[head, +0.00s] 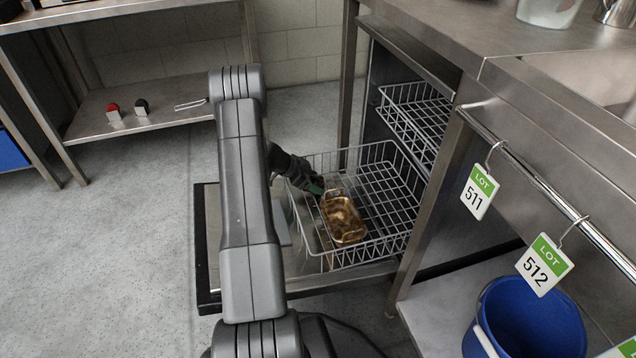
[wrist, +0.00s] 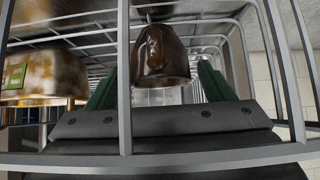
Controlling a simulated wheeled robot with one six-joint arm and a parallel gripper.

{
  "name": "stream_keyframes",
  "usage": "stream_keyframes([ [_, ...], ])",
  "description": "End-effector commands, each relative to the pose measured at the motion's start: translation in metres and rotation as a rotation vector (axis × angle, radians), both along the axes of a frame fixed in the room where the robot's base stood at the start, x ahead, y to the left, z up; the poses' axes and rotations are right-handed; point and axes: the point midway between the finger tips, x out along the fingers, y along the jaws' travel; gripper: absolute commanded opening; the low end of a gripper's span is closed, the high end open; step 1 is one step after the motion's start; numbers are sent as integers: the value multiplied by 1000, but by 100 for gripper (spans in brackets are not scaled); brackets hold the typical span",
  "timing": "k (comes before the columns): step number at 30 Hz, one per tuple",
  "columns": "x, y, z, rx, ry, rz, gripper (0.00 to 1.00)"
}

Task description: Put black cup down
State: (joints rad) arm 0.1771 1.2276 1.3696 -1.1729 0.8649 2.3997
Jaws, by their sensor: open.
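The black cup (wrist: 160,55) is dark, glossy and brownish in the wrist view, and appears upside down in that picture. It is between the green fingers of my gripper (wrist: 157,85), which stand apart with a visible gap on the right side. In the head view my gripper (head: 316,185) is low inside the pulled-out wire basket (head: 398,212), at its left side. I cannot make out the cup in the head view; my arm and gripper hide that spot. Whether the cup rests fully on the basket floor is hard to tell.
A stained golden loaf tin (head: 342,220) lies in the basket close to my gripper; it also shows in the wrist view (wrist: 45,75). Basket wires cross close to the wrist camera. A second wire rack (head: 415,120) is above. The basket's right part is free.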

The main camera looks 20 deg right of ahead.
Motion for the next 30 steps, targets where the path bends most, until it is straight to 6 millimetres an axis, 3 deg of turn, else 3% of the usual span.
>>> stream_keyframes([
  [3, 3, 20, 24, 0, -3, 4, 75],
  [12, 4, 60, 62, 0, -1, 3, 75],
  [18, 4, 70, 70, 0, 0, 1, 75],
  [30, 4, 70, 70, 0, 0, 1, 75],
])
